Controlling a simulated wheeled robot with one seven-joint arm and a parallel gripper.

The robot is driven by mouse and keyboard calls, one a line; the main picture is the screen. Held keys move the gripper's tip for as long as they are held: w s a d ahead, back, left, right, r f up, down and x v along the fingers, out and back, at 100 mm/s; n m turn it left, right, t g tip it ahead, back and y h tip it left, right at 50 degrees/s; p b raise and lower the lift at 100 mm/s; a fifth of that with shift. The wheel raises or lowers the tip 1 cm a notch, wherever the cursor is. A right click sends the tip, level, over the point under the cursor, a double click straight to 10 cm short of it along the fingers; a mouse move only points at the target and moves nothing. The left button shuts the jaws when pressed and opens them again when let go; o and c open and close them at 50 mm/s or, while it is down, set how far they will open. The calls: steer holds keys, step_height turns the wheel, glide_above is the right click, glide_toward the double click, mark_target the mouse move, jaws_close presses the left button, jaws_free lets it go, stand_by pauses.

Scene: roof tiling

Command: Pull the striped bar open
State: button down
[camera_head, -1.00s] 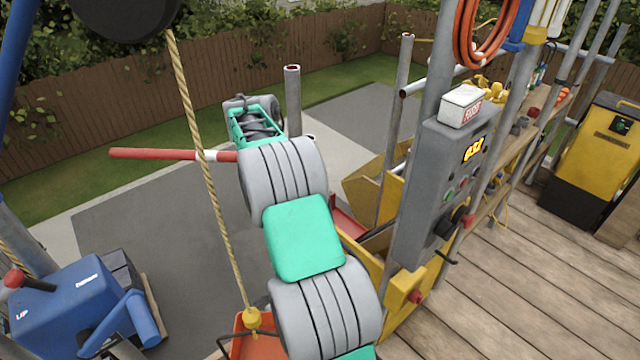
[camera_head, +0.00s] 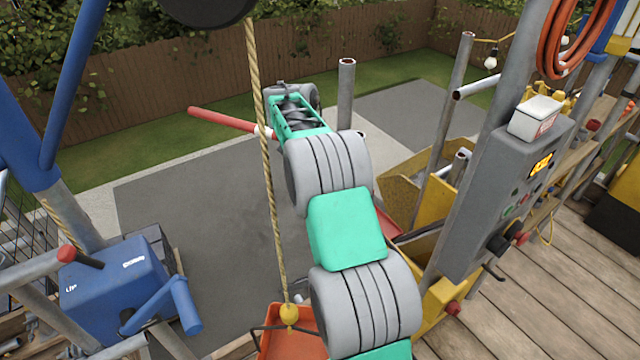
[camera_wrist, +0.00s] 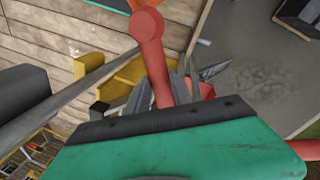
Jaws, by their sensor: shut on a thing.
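The red and white striped bar (camera_head: 222,121) runs leftward from the far end of my arm in the head view, over the grey paving beyond the deck. Its red left end is free and points away from the deck. My gripper (camera_wrist: 163,92) is shut on the bar, whose red part shows between the grey fingers in the wrist view (camera_wrist: 152,55). In the head view, my wrist hides the fingers and the bar's right part.
A rope (camera_head: 267,170) hangs just left of my arm, with an orange tray (camera_head: 290,335) below. A grey control box (camera_head: 510,190) stands close on the right. A blue winch (camera_head: 115,290) is at the left. A steel post (camera_head: 346,95) rises behind my wrist.

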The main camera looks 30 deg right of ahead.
steer(key=c, duration=1.1)
jaws_free()
steer(key=r+p, duration=0.2)
steer(key=w+r+p, duration=0.1)
steer(key=r, duration=0.2)
steer(key=r+p, duration=0.2)
steer(key=shift+w+a+r+p, duration=0.2)
steer(key=shift+a+r+p, duration=0.15)
steer(key=shift+a, duration=0.05)
steer(key=shift+d, duration=0.1)
